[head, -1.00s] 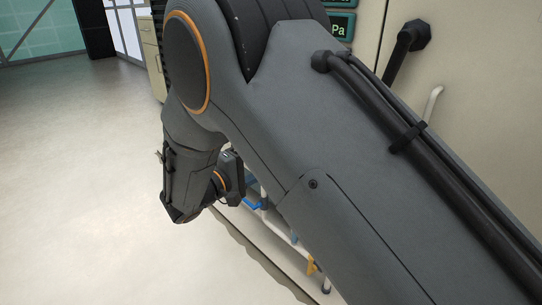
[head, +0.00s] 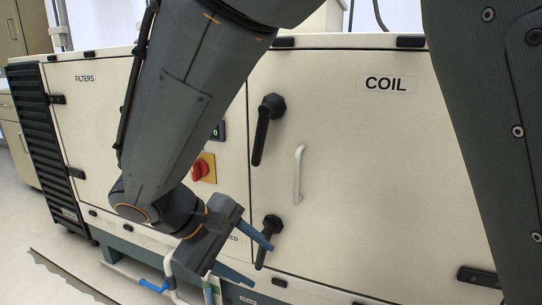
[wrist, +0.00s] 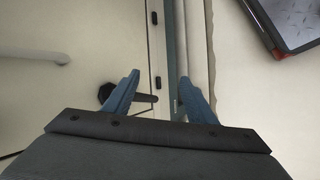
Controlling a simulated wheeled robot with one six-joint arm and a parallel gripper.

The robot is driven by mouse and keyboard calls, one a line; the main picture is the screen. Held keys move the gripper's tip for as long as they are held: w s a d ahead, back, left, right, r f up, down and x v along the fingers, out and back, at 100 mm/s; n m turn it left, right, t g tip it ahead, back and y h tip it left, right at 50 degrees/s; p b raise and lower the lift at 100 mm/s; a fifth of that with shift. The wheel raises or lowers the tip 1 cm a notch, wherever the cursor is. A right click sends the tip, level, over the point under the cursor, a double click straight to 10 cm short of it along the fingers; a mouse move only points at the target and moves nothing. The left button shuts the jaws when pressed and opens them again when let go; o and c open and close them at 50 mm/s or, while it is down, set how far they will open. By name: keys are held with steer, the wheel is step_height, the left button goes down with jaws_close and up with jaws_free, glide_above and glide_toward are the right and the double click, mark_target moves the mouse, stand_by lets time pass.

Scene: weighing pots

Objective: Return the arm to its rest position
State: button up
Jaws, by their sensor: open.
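My gripper (head: 250,256) is at the lower middle of the head view, in front of the cream cabinet (head: 345,215). Its two blue fingers are apart, with nothing between them. My grey arm hangs down across the left half of the head view, bent at the wrist. In the wrist view the open fingers of my gripper (wrist: 158,95) show at the middle, with the cabinet face and a floor strip beyond them.
The cabinet door marked COIL has black handles (head: 266,128) and a white grab handle (head: 299,175). A red switch (head: 201,169) and a blue-fitted pipe (head: 152,285) are near my arm. Open floor (head: 35,240) lies at the left.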

steer(key=s+d+r+m+g+y+p, duration=0.1)
steer(key=s+r+m+g+y, duration=0.1)
steer(key=s+y, duration=0.45)
steer(key=s+d+r+m+g+y+p, duration=0.1)
steer(key=s+r+g+y, duration=0.15)
steer(key=s, duration=0.75)
steer(key=d+r+m+h+p, duration=0.1)
steer(key=d+r+m+p, duration=0.2)
steer(key=d+r+p, duration=0.7)
steer(key=d+r+m+h+p, duration=0.1)
steer(key=d+r+m+p, duration=0.2)
steer(key=d+r+p, duration=0.8)
steer(key=shift+w+r+m+t+p, duration=0.15)
steer(key=shift+r+m+t+p, duration=0.25)
steer(key=shift+r+p, duration=5.75)
step_height(320, 180, down, 5)
steer(key=p, duration=0.4)
steer(key=shift+r+p, duration=0.1)
steer(key=shift+p, duration=0.25)
